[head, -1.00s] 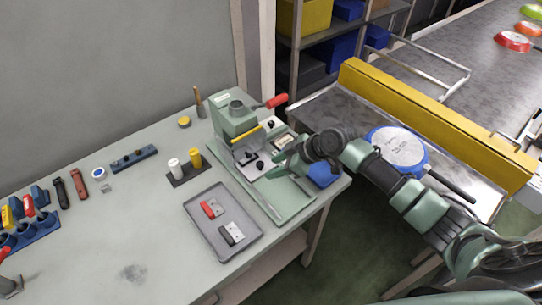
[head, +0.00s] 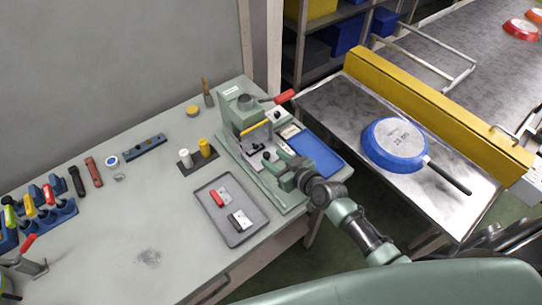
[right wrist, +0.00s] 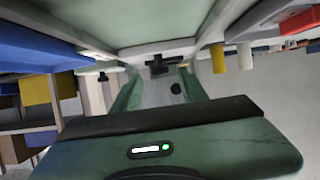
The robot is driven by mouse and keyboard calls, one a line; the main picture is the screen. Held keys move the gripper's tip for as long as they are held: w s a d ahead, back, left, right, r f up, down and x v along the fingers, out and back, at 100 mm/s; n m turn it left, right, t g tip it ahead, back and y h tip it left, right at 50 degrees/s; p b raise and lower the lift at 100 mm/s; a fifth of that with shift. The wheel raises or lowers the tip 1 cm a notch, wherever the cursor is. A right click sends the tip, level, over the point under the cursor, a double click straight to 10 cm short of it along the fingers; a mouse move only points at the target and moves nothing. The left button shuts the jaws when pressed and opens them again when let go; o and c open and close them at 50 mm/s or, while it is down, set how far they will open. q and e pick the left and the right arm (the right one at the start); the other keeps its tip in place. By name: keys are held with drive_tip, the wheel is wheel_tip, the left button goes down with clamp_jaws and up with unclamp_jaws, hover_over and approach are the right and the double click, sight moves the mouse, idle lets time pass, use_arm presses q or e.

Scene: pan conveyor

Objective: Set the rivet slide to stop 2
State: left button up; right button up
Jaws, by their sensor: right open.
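The green rivet press (head: 236,113) stands at the right end of the bench, with a red-handled lever (head: 284,97) at its top. The rivet slide, a light metal part with black knobs (head: 255,147), sits at the press's foot; its stop marks are too small to read. My right gripper (head: 273,163) is open and empty beside the near black knob (head: 266,156). In the right wrist view the black knobs (right wrist: 176,88) show between the two green fingers. I cannot tell whether a finger touches a knob. My left gripper is not in view.
A grey tray (head: 229,232) with a red and a dark block lies left of the press. A blue panel (head: 318,152) lies to its right. White and yellow cylinders (head: 206,146) stand near the press. A blue pan (head: 393,146) rests on the metal table beyond.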

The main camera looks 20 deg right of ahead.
drive_tip(key=shift+x, duration=1.1)
clamp_jaws()
idle(0.7)
